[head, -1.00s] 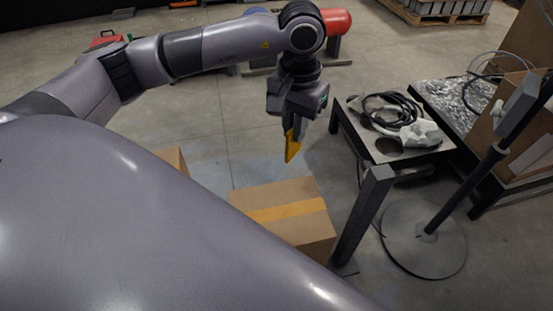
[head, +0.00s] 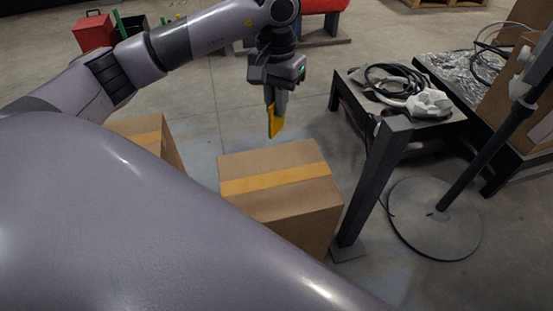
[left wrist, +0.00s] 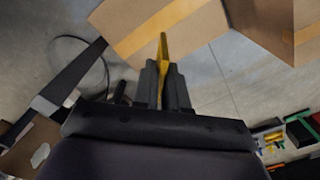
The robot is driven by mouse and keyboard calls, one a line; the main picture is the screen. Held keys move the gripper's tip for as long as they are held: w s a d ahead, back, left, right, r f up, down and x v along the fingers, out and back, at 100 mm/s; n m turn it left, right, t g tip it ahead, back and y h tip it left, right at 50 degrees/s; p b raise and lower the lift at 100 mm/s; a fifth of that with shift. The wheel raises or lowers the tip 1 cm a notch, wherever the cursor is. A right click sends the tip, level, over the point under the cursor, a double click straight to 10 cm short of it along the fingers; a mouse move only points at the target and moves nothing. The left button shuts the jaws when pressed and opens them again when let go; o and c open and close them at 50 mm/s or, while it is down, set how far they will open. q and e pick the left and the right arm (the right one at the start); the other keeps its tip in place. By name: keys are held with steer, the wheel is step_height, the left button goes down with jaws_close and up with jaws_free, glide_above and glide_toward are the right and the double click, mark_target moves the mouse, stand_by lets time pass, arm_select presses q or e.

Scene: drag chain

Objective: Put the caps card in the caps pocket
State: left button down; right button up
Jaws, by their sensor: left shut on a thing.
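My left gripper (head: 271,100) is shut on a flat yellow card (head: 275,121), which points downward and hangs in the air just behind a cardboard box with a yellow tape band. In the left wrist view the card (left wrist: 163,50) stands out edge-on between the gripper's fingers (left wrist: 161,78). I cannot read any marking on the card, so I cannot tell if it is the caps card. I see no pocket that I can tell as the caps pocket. My right gripper is not in view.
The taped cardboard box (head: 280,185) stands front centre, with a second box (head: 150,138) to its left. A dark table (head: 440,128) with a cable and a white device is at right, beside a grey post (head: 375,185) and a round stand base (head: 435,220). Red and green bins (head: 93,33) are far left.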

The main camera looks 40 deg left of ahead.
arm_select(q)
step_height(320, 180, down, 17)
steer(key=b, duration=0.3)
steer(key=shift+r, duration=0.15)
steer(key=shift+f, duration=0.2)
steer(key=shift+f+b, duration=0.2)
steer(key=shift+b, duration=0.1)
steer(key=c, duration=1.2)
jaws_free()
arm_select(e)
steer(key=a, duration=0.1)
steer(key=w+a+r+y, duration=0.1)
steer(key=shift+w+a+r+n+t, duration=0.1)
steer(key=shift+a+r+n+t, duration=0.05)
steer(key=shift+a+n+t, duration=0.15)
arm_select(q)
steer(key=shift+o, duration=0.2)
steer(key=shift+r, duration=0.15)
